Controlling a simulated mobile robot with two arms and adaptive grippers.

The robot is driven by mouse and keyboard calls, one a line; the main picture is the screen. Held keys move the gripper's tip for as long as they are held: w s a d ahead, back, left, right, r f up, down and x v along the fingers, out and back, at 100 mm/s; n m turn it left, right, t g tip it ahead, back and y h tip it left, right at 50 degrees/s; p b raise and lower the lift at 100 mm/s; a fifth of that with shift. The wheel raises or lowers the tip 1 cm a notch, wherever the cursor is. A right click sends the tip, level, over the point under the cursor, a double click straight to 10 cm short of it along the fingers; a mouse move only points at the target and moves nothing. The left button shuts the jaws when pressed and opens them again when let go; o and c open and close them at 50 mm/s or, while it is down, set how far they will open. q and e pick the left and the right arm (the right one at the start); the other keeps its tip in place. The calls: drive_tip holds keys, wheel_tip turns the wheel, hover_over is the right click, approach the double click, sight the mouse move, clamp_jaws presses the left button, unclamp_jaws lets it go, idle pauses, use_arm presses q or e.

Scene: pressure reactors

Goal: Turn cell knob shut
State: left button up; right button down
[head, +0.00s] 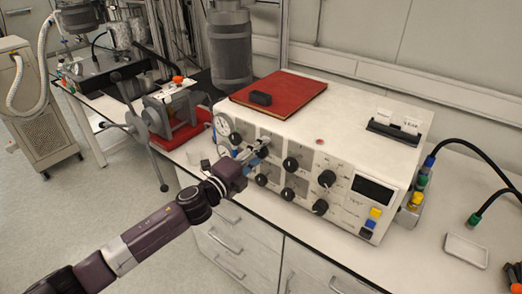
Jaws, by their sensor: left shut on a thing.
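A white control unit (350,110) stands on the bench, with several black knobs, dials and a dark display on its front panel. My left gripper (258,150) reaches the left part of this panel and is shut on a knob in the upper row. The fingers hide most of that knob, and its label is too small to read. Other knobs beside it are free, such as one to the right (290,163) and one below (261,180). My right gripper is not in view.
A red book (278,93) with a small black item lies on top of the unit. Round gauges (222,124) sit at the panel's left edge. A clamp-like wheel device (130,120) stands to the left. A white tray (466,250) and cables are at right.

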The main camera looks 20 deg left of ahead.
use_arm(q)
drive_tip(key=shift+m, duration=0.6)
drive_tip(key=o, duration=1.2)
drive_tip(key=v, duration=1.2)
